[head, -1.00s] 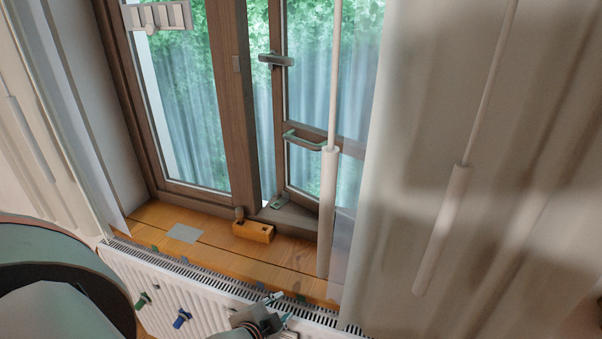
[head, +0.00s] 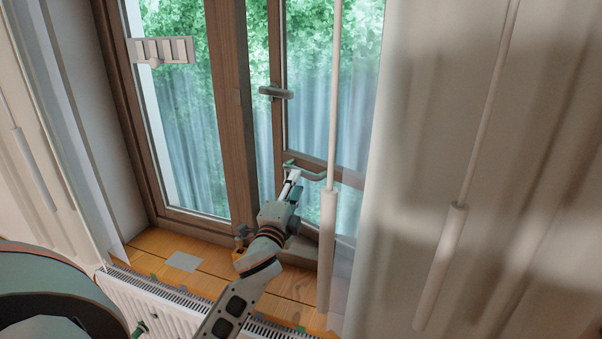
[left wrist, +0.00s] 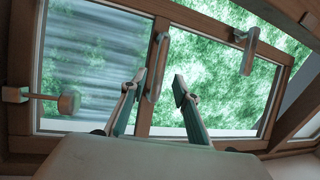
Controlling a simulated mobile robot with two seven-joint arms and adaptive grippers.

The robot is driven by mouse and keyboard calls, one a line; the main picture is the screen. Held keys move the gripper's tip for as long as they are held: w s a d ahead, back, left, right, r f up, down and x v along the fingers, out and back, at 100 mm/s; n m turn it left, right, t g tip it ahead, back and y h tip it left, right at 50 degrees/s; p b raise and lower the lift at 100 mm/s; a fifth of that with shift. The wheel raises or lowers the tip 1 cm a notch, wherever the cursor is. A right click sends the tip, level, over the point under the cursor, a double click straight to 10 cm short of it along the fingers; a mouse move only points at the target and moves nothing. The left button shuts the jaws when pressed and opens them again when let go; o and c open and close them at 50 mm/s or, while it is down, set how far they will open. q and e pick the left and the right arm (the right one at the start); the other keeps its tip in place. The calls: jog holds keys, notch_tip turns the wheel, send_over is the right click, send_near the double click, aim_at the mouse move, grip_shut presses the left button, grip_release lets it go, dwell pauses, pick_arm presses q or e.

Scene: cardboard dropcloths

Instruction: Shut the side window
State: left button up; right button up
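The side window (head: 278,130) is the brown-framed right sash in the head view. It stands ajar, with a gap between its left edge and the thick middle post (head: 232,110). A grey lever (head: 275,92) sits on its left edge, and a greenish pull handle (head: 308,174) on its cross rail. My left gripper (head: 291,180) is at the left end of the pull handle. In the left wrist view my left gripper (left wrist: 160,86) has its fingers apart, with the pull handle (left wrist: 155,68) in line between them. Contact is unclear. My right gripper is not in view.
A wooden sill (head: 215,262) with a grey patch (head: 183,261) lies below, above a white radiator (head: 160,306). A hanging rod (head: 328,240) and a pale curtain (head: 430,180) stand close on the right. A brown knob (left wrist: 68,101) shows in the left wrist view.

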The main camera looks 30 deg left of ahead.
pick_arm(q)
jog(key=x, duration=0.5)
jog(key=shift+w, duration=0.35)
grip_shut()
